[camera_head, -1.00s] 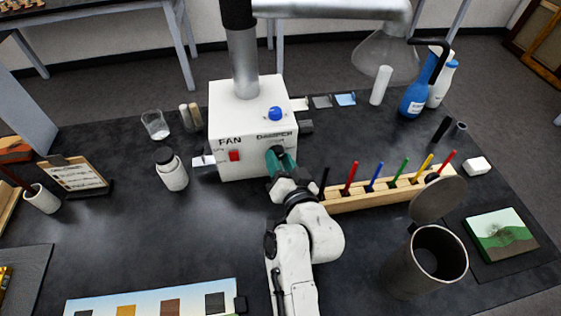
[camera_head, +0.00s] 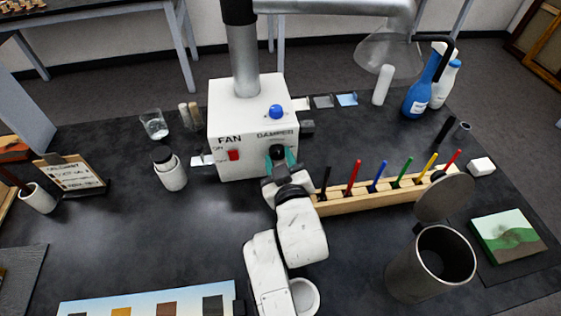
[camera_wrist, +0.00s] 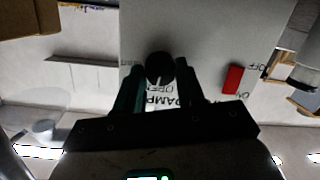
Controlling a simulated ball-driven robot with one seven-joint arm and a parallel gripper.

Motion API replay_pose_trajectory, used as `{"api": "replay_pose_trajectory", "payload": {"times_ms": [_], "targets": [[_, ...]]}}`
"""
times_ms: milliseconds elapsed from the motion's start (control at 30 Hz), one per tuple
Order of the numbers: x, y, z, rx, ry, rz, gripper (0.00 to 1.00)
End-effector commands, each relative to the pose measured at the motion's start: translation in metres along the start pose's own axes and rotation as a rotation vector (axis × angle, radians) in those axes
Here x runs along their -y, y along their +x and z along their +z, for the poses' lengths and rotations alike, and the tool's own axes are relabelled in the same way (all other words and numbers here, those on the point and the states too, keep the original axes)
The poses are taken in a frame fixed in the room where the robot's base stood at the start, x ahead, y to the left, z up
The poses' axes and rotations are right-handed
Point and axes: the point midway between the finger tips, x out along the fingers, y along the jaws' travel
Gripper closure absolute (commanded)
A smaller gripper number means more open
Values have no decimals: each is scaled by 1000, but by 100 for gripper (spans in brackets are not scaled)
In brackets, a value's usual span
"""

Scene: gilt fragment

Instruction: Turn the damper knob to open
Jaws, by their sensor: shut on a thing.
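The white fan box (camera_head: 232,112) stands on the black bench, with a dark round damper knob (camera_head: 277,152) on its front under the word DAMPER. In the wrist view, which is upside down, the knob (camera_wrist: 159,67) sits between my fingertips. A short pale line shows at its lower edge, toward the inverted lettering. My gripper (camera_head: 279,162) has teal fingers, one on each side of the knob, and is shut on it. In the wrist view my gripper (camera_wrist: 160,72) partly covers the lettering around the knob.
A red switch (camera_head: 233,155) is left of the knob, and a blue knob (camera_head: 275,112) is on top of the box. A wooden rack (camera_head: 340,203) of coloured sticks stands close right of my arm. A white jar (camera_head: 171,174) is at left, a metal canister (camera_head: 405,275) at right.

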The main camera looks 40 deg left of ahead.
Motion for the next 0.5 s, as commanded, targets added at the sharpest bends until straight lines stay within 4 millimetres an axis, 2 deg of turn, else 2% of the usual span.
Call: {"api": "replay_pose_trajectory", "payload": {"times_ms": [200, 500], "targets": [[1, 0, 1, 11, -101, 16, 92], [1, 0, 1, 15, -154, 25, 92]]}}
